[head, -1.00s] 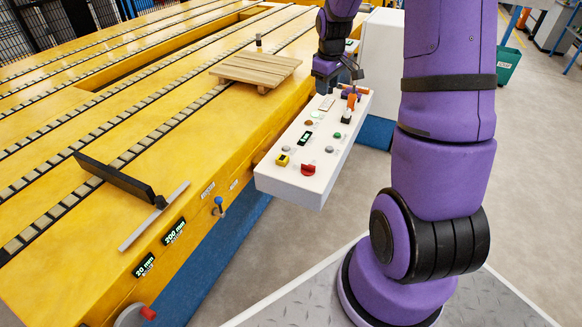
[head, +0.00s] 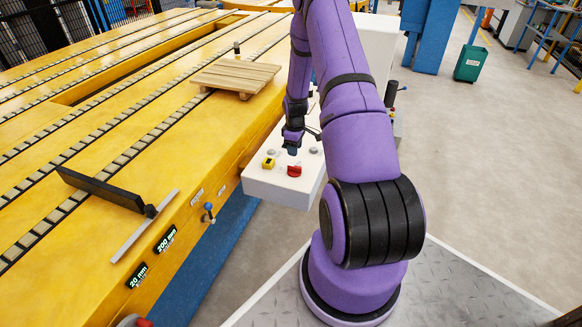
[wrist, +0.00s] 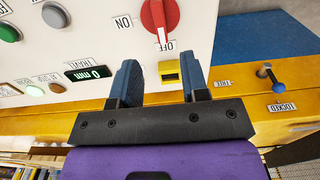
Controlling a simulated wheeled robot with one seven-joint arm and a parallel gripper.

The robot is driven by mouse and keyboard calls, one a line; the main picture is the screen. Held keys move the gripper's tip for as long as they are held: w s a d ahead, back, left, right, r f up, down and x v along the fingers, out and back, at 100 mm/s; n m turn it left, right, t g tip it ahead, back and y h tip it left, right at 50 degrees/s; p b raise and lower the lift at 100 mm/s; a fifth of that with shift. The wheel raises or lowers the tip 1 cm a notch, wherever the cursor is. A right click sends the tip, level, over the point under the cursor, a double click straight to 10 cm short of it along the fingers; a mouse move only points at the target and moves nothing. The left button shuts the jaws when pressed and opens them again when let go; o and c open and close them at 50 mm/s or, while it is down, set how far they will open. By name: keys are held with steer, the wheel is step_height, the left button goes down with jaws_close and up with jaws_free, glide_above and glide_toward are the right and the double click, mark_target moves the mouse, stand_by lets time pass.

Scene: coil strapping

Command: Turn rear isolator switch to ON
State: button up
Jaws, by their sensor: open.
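A red rotary switch (head: 294,171) sits on the near end of the white control panel (head: 262,187). The wrist view shows its red handle (wrist: 160,14) close up, with its white mark pointing down toward the OFF label; the ON label is to its left. I see no label calling it rear. My gripper (head: 292,152) hangs above the panel just behind the switch, partly hiding the panel. In the wrist view my gripper (wrist: 161,66) is open, its two blue fingers apart and empty, with the switch beyond the fingertips, not touching.
A yellow block-like control (wrist: 169,72) shows between the fingers in the wrist view. Green and white buttons and a 0 mm display (wrist: 88,73) lie left. A blue-knobbed lever (head: 208,212) stands on the yellow table's side. My arm hides the panel's far end.

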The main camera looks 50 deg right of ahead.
mark_target(295, 166)
step_height(295, 166, down, 10)
steer(key=shift+r, duration=0.25)
steer(key=shift+c, duration=0.2)
jaws_close()
